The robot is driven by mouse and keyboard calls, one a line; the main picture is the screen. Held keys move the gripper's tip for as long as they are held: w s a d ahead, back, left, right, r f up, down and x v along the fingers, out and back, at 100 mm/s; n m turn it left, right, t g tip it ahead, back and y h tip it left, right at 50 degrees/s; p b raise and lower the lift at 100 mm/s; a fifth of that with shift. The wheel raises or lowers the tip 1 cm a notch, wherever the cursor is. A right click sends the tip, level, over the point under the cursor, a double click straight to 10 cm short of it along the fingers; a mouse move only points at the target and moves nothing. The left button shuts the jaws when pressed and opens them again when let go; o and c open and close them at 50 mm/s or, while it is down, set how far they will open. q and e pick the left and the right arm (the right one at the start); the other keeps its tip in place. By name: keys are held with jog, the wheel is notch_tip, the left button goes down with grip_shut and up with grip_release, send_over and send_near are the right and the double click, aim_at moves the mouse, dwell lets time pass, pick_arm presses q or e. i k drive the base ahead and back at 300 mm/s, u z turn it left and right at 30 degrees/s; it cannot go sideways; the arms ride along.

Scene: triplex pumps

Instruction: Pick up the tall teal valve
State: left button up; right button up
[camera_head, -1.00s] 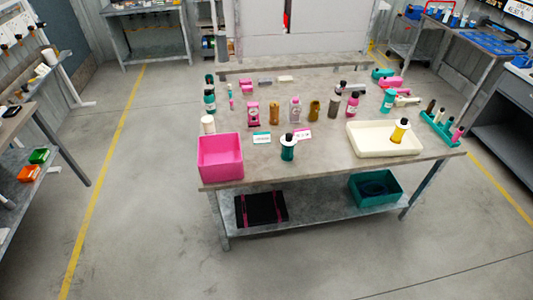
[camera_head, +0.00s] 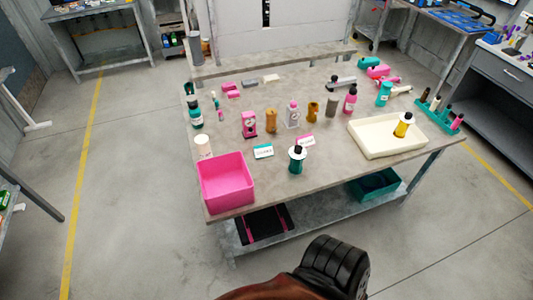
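Several teal items stand on the table, and I cannot tell for sure which is the tall teal valve. An upright dark teal piece with a white collar and dark top (camera_head: 297,161) stands near the front edge, right of the pink bin. A teal bottle-like piece (camera_head: 195,114) with a pale label stands at the left edge. A teal cylinder (camera_head: 384,94) stands toward the back right. Neither of my grippers shows clearly in view.
On the grey table (camera_head: 270,188) are a pink bin (camera_head: 227,183), a cream tray (camera_head: 365,148) holding a yellow piece (camera_head: 402,125), and a teal rack (camera_head: 438,117). Upright pieces crowd the middle. A dark ribbed object (camera_head: 335,267) shows at the bottom edge; the front floor is otherwise mostly clear.

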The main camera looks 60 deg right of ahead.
aim_at(295, 168)
jog(key=z, duration=0.1)
jog(key=i, duration=0.75)
jog(key=z, duration=1.05)
jog(key=i, duration=0.65)
jog(key=z, duration=0.7)
